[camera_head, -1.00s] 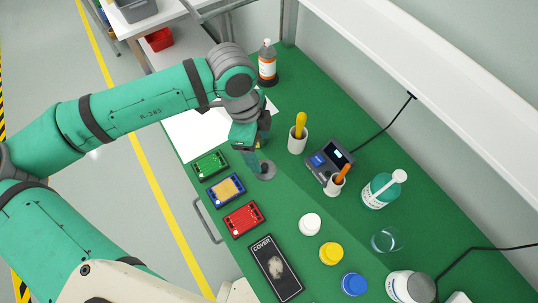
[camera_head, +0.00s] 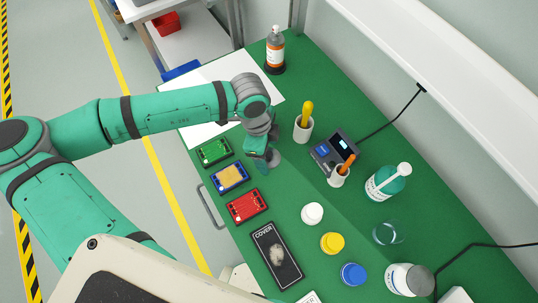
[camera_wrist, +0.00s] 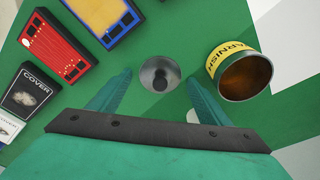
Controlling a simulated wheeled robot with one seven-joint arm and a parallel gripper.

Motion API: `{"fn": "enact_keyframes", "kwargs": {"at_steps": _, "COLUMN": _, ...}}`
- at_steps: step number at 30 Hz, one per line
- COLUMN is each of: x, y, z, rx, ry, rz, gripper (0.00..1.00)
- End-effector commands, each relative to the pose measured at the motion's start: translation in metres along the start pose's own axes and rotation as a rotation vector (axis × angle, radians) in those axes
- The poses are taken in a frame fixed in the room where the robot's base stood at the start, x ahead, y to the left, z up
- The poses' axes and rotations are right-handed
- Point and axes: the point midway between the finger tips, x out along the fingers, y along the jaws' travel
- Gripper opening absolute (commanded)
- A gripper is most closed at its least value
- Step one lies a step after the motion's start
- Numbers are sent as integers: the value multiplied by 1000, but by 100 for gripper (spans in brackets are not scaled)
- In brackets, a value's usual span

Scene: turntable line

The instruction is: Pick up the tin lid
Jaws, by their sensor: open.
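The tin lid appears as a flat grey metal disc (camera_head: 276,161) on the green table. It shows in the wrist view (camera_wrist: 160,74) with a dark shape on its middle that looks like a reflection. My gripper (camera_head: 261,160) is beside it in the head view, close to the table. In the wrist view my gripper (camera_wrist: 158,82) is open, and the disc shows between and just beyond the two fingertips. Nothing is held. An open tin with a yellow varnish label (camera_wrist: 240,72) is right of the disc in the wrist view; my arm seems to hide it in the head view.
Green (camera_head: 215,151), blue (camera_head: 229,178) and red (camera_head: 249,206) boards line the left edge, with a black COVER box (camera_head: 276,256) in front. White (camera_head: 312,213), yellow (camera_head: 332,243) and blue (camera_head: 353,274) caps lie right. A cup (camera_head: 303,132) and grey device (camera_head: 334,152) stand nearby.

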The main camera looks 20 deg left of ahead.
Motion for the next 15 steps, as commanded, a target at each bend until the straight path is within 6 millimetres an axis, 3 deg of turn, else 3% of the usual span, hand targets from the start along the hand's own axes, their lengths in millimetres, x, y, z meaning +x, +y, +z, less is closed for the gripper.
{"fn": "enact_keyframes", "kwargs": {"at_steps": 6, "x": 1, "y": 0, "z": 0, "rx": 0, "ry": 1, "rz": 0, "gripper": 71}}
{"fn": "enact_keyframes", "kwargs": {"at_steps": 12, "x": 1, "y": 0, "z": 0, "rx": 0, "ry": 1, "rz": 0, "gripper": 30}}
{"fn": "enact_keyframes", "kwargs": {"at_steps": 15, "x": 1, "y": 0, "z": 0, "rx": 0, "ry": 1, "rz": 0, "gripper": 30}}
